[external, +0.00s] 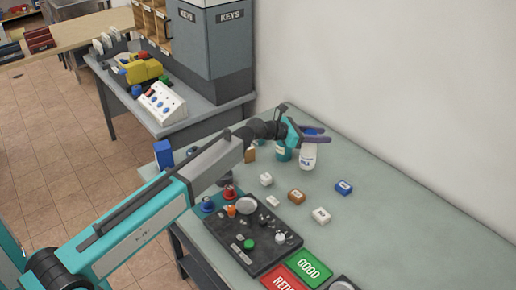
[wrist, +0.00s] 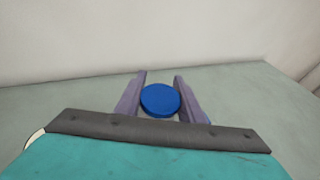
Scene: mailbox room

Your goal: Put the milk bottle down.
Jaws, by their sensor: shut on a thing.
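The milk bottle (external: 308,157) is white with dark lettering and shows in the external view below my gripper, near the wall side of the green-grey table (external: 390,222). My gripper (external: 318,136) has its purple fingers around the bottle's top. In the wrist view the bottle's round blue cap (wrist: 159,100) sits between the two fingers of my gripper (wrist: 160,92). The bottle looks upright. I cannot tell whether its base touches the table.
A teal container (external: 283,153) stands close left of the bottle. Several small blocks, among them a brown one (external: 296,195) and a blue one (external: 343,187), lie nearer the camera. A black control panel (external: 262,260) and a green GOOD mat (external: 309,267) lie in front. The table's right side is clear.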

